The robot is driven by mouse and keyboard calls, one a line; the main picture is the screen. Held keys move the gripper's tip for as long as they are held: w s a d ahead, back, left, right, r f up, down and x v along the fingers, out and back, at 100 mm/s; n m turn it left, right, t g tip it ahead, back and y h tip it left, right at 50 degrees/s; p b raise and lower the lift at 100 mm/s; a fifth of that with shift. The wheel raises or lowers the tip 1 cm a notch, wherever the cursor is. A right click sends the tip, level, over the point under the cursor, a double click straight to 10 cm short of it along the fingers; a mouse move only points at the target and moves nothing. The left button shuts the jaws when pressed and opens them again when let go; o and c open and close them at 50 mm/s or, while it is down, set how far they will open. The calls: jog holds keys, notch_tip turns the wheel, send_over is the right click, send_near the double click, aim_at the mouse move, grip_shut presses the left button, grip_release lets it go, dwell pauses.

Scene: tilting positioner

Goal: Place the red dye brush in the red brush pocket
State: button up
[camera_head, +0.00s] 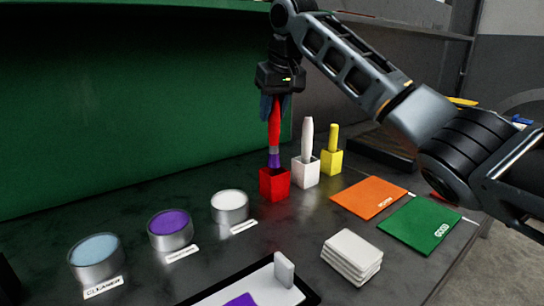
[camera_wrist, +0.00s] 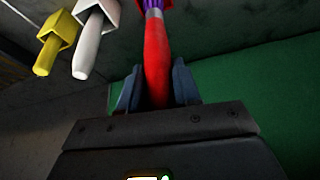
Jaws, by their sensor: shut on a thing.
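The red dye brush (camera_head: 274,127) is upright in my gripper (camera_head: 273,104), which is shut on its red handle. Its purple-stained bristles (camera_head: 274,160) point down, directly above or just at the mouth of the red brush pocket (camera_head: 274,185); I cannot tell whether the tip is inside. In the wrist view the brush (camera_wrist: 157,62) stands between the two fingers of my gripper (camera_wrist: 158,88), with purple bristles at the top edge. The red pocket shows partly behind the bristles there.
A white pocket (camera_head: 306,173) with a white brush and a yellow pocket (camera_head: 331,162) with a yellow brush stand to the right. Cans of blue, purple (camera_head: 170,229) and white content stand left. Orange (camera_head: 369,197) and green (camera_head: 420,224) mats and a white stack (camera_head: 352,256) lie in front.

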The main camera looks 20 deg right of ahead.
aim_at(273, 141)
notch_tip(273, 141, down, 8)
jog(key=shift+r, duration=0.15)
dwell(0.3)
jog(key=o, duration=1.1)
jog(key=shift+c, duration=0.2)
jog(key=v, duration=1)
jog(key=shift+s+r, duration=0.15)
jog(key=shift+r, duration=0.05)
jog(key=shift+v, duration=0.8)
